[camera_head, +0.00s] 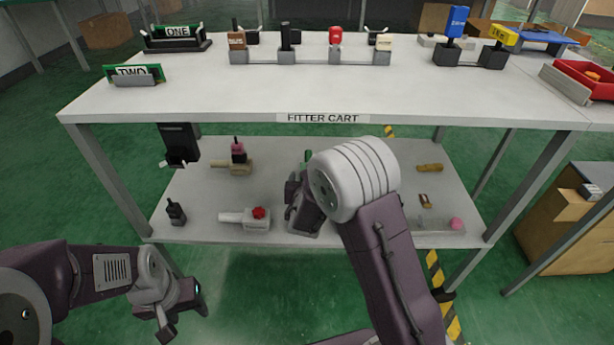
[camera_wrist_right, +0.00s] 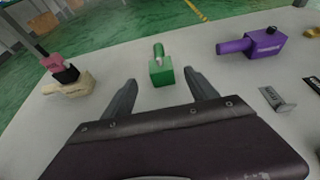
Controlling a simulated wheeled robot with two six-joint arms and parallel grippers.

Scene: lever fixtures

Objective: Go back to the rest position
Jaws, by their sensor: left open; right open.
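My left gripper (camera_head: 183,312) hangs low at the front left, in front of the cart's lower shelf and apart from it. It is open and holds nothing. My right arm reaches over the lower shelf (camera_head: 200,190), and its gripper is mostly hidden behind my own wrist in the head view. The right wrist view shows the right gripper (camera_wrist_right: 160,80) open, its two fingers spread. A green lever fixture (camera_wrist_right: 161,71) stands on the shelf ahead, between the fingertips in the picture. I see no contact with it.
The FITTER CART tabletop (camera_head: 200,95) overhangs the shelf behind my right arm. On the shelf stand a red-knobbed fixture (camera_head: 258,218), a black fixture (camera_head: 176,213) and a purple fixture (camera_wrist_right: 262,43). A cart leg (camera_head: 120,185) rises near my left gripper. The floor between my arms is clear.

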